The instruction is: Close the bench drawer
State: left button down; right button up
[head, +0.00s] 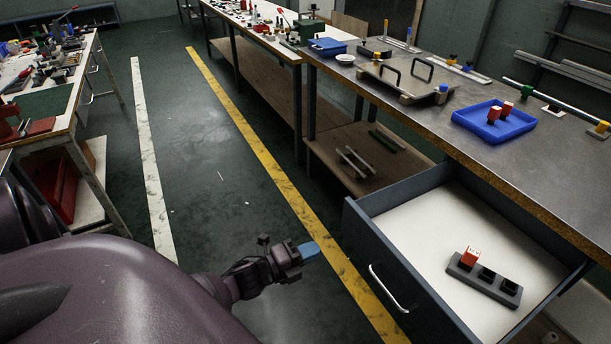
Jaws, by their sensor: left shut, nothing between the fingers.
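The bench drawer (401,220) is pulled well out from under the metal-topped bench (470,110) at the right. Its dark front carries a silver bar handle (388,289). Inside, on the white bottom, lies a dark block with several sockets (484,279), with a red piece (470,256) in one end. My left gripper (311,251), with blue fingertips, is shut and empty. It is to the left of the drawer front in the picture, apart from the handle. My right gripper is not in view.
On the bench top are a blue tray (480,129) with red pieces, a fixture plate (404,84) with handles, and a blue bin (327,46). A lower shelf (350,180) holds metal bars. Another bench (60,90) stands left. The floor between is clear, with yellow and white lines.

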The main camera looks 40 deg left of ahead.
aim_at(353, 232)
pick_arm(q)
jog(key=x, duration=0.8)
jog(key=shift+w+d+f+b, duration=0.1)
jog(key=shift+w+d+b, duration=0.1)
jog(key=shift+b, duration=0.15)
jog(key=shift+w+d, duration=0.1)
jog(key=shift+w, duration=0.45)
jog(key=shift+w+d, duration=0.1)
jog(key=shift+w, duration=0.05)
